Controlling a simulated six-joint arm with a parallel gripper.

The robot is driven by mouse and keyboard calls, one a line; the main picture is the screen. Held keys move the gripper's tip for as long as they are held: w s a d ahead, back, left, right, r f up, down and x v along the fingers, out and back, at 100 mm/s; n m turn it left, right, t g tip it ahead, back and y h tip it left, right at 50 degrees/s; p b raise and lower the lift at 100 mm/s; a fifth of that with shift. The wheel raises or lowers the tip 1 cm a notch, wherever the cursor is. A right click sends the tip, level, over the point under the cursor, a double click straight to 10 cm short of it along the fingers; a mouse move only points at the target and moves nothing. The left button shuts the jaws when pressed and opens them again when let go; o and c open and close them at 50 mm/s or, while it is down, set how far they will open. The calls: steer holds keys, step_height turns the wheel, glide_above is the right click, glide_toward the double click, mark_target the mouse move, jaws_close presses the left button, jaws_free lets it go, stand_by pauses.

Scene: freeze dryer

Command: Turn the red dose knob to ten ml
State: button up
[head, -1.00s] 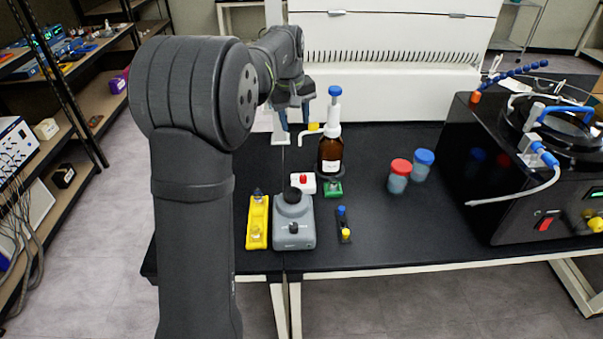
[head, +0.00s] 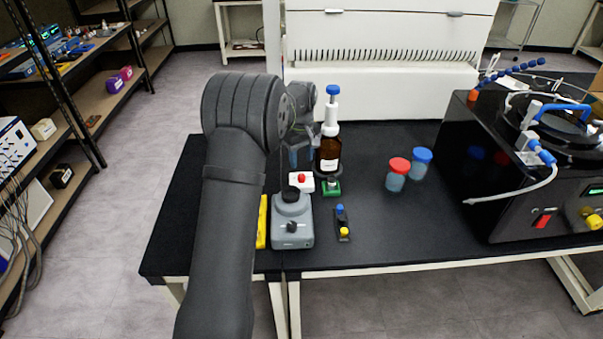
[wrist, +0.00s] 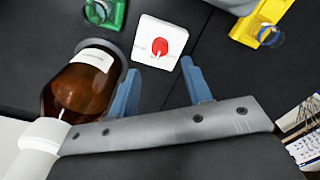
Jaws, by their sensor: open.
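The red knob (head: 301,178) sits on top of a small white box (head: 308,187) on the black bench. In the wrist view the knob (wrist: 160,46) is a round red dial on the white box (wrist: 172,28), just beyond my fingertips. My gripper (wrist: 160,74) is open and empty, with its blue fingers spread. The knob lies roughly in line with the gap between them, apart from both. In the head view my gripper (head: 301,160) hangs behind and above the box. The mark the knob points to is too small to read.
A brown bottle (head: 330,154) with a white and blue pump top stands close to my gripper; it shows at left in the wrist view (wrist: 85,88). A green block (head: 332,189), grey device (head: 292,225) and yellow holder (head: 262,222) stand nearby. Two capped jars (head: 397,178) are further right.

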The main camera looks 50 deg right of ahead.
mark_target(302, 175)
step_height(302, 175, down, 7)
steer(key=shift+r, duration=0.1)
stand_by(0.3)
jaws_close()
